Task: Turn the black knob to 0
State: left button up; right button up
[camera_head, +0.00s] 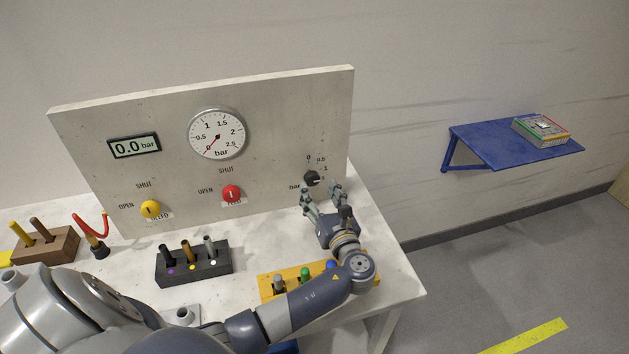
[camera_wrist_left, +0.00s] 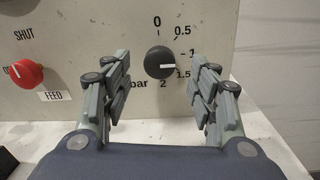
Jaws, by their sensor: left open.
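The black knob (camera_head: 312,178) is on the right side of the upright panel; it also shows in the left wrist view (camera_wrist_left: 159,62). A scale from 0 at the top through 0.5, 1 and 1.5 to 2 at the bottom surrounds it. Its white pointer line points right, between the 1 and 1.5 marks. My left gripper (camera_head: 321,190) is open in front of the knob. In the left wrist view its fingers (camera_wrist_left: 160,73) stand to either side of the knob, apart from it. My right gripper is not in view.
A red FEED knob (camera_head: 231,193) and a yellow knob (camera_head: 150,209) are left of the black knob. Peg blocks (camera_head: 194,275) stand on the table, one yellow block (camera_head: 268,282) under my left arm.

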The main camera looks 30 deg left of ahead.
aim_at(314, 181)
pick_arm(q)
jog(key=shift+x, duration=2.15)
jog(key=shift+f, duration=0.1)
jog(key=c, duration=1.1)
